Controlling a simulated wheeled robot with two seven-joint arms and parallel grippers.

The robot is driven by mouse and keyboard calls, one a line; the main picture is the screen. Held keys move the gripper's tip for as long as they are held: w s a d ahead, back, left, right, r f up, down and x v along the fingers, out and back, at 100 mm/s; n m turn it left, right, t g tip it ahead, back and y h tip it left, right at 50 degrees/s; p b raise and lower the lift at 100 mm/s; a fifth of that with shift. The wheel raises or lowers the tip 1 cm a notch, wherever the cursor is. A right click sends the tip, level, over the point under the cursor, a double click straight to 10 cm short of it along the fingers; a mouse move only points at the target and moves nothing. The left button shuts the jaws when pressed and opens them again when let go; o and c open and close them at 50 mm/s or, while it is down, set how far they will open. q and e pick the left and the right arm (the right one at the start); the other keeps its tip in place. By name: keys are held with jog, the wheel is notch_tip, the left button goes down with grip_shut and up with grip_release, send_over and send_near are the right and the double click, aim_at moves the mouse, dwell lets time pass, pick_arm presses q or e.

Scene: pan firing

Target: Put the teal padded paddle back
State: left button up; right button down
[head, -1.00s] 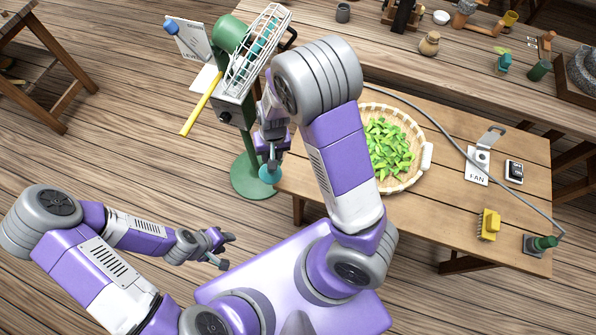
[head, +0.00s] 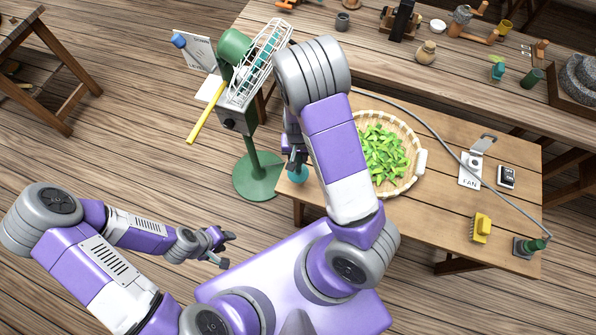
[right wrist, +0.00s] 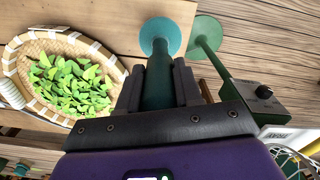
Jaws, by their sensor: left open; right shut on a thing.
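The teal padded paddle (right wrist: 160,37) has a round teal head and a darker green handle. In the right wrist view my right gripper (right wrist: 159,82) is shut on the handle, with the head sticking out beyond the fingertips. In the head view the paddle's head (head: 297,174) shows near the left edge of the low table, and my right gripper (head: 297,158) is just above it, its handle hidden by the gripper and arm. My left gripper (head: 222,246) is open and empty over the floor at the lower left.
A basket of green leaves (head: 420,165) is on the low table (head: 430,215). A fan label (head: 469,172), a yellow brush (head: 481,228) and a green-topped object on a dark base (head: 530,246) lie to the right. A green stand (head: 258,180) with a wire cage stands left of the table.

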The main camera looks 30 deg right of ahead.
aim_at(298, 166)
notch_tip(298, 166, down, 2)
jog(key=shift+f, duration=0.2)
jog(key=shift+w+f+b, duration=0.1)
jog(key=shift+f+b, duration=0.2)
jog(key=shift+f, duration=2)
jog(key=shift+f, duration=0.15)
jog(key=c, duration=0.8)
grip_release()
jog(key=shift+o, duration=0.2)
